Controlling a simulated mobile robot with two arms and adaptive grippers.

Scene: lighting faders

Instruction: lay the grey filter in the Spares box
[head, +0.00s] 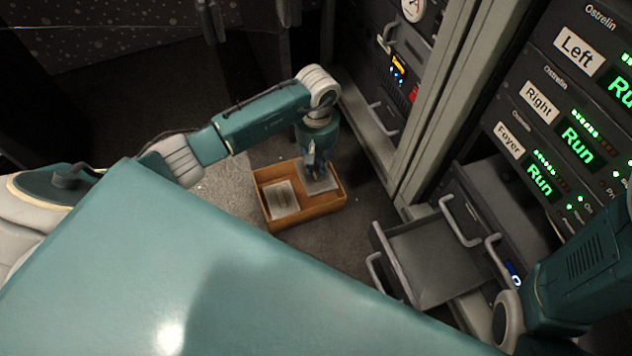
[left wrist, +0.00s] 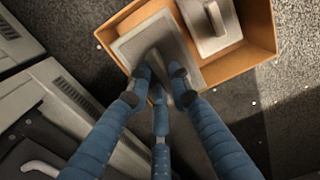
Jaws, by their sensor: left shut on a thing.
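A shallow orange-brown box (head: 308,211) sits on the floor below my left arm; I read no label on it. It also shows at the top of the left wrist view (left wrist: 249,63). My left gripper (head: 317,168) points down over the box's right half, its fingers shut on a flat grey filter (head: 322,187). In the left wrist view the held filter (left wrist: 134,42) covers part of the box's wall; I cannot tell whether it touches the box. A similar grey plate (head: 282,201) with a handle (left wrist: 215,17) lies inside the box beside it.
An open empty grey drawer (head: 437,262) sticks out of the rack to the right of the box. Rack units (head: 545,130) labelled Left, Right and Foyer stand at right. A rack post (head: 435,100) rises close to the box. Floor left of the box is clear.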

